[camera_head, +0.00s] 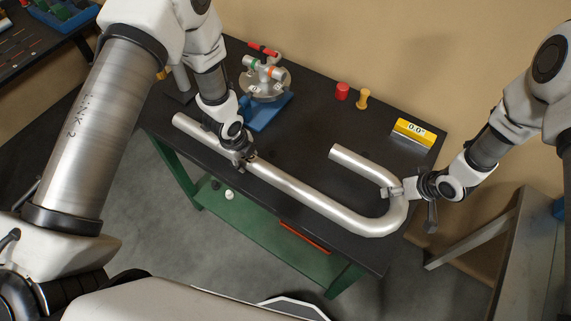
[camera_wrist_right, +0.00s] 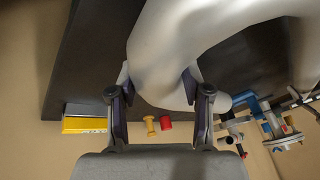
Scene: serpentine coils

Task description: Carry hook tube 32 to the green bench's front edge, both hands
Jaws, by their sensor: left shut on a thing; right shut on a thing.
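The hook tube (camera_head: 305,194) is a silver J-shaped pipe over the black top of the green bench (camera_head: 195,188). Its long leg runs along the front edge and its bend is at the right. My left gripper (camera_head: 246,160) is shut on the long leg, left of its middle. My right gripper (camera_head: 394,191) is shut on the short leg near the bend. In the right wrist view the tube (camera_wrist_right: 170,60) passes between the fingers of my right gripper (camera_wrist_right: 160,88). I cannot tell whether the tube touches the bench top. No number shows on it.
A round metal fixture (camera_head: 265,80) with coloured clamps stands at the back left beside a blue plate (camera_head: 268,113). A red cylinder (camera_head: 342,90), a yellow peg (camera_head: 363,98) and a yellow display reading 0.0 (camera_head: 413,131) stand along the back. A grey table (camera_head: 500,235) stands right.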

